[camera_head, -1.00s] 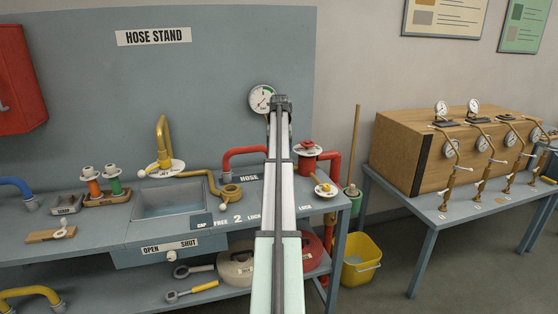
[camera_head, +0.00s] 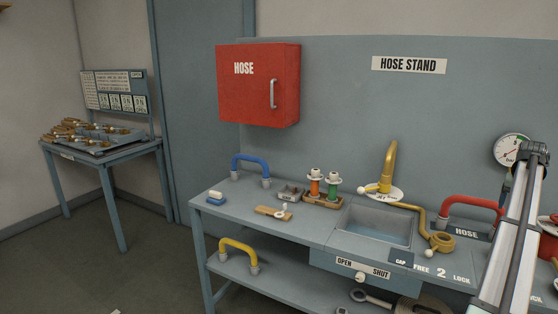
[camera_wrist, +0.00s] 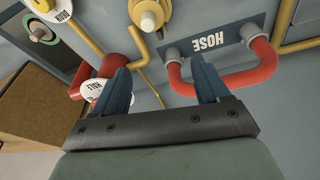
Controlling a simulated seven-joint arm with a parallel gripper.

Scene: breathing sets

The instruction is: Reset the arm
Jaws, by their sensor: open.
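My arm rises along the right side of the head view, in front of the hose stand (camera_head: 340,60). Its end is near the gauge, and the fingers are not clear there. In the wrist view my gripper (camera_wrist: 163,82) has its two blue fingers spread apart with nothing between them. Beyond the fingers are the red hose pipe (camera_wrist: 265,72) and the HOSE label (camera_wrist: 208,42). The red pipe also shows in the head view (camera_head: 470,200), left of my arm.
A red HOSE cabinet (camera_head: 250,85) hangs on the left. The bench holds a sink (camera_head: 375,225), a yellow tap (camera_head: 390,165), a blue pipe (camera_head: 250,162) and two small bottles. A side table (camera_head: 100,155) with brass parts stands far left.

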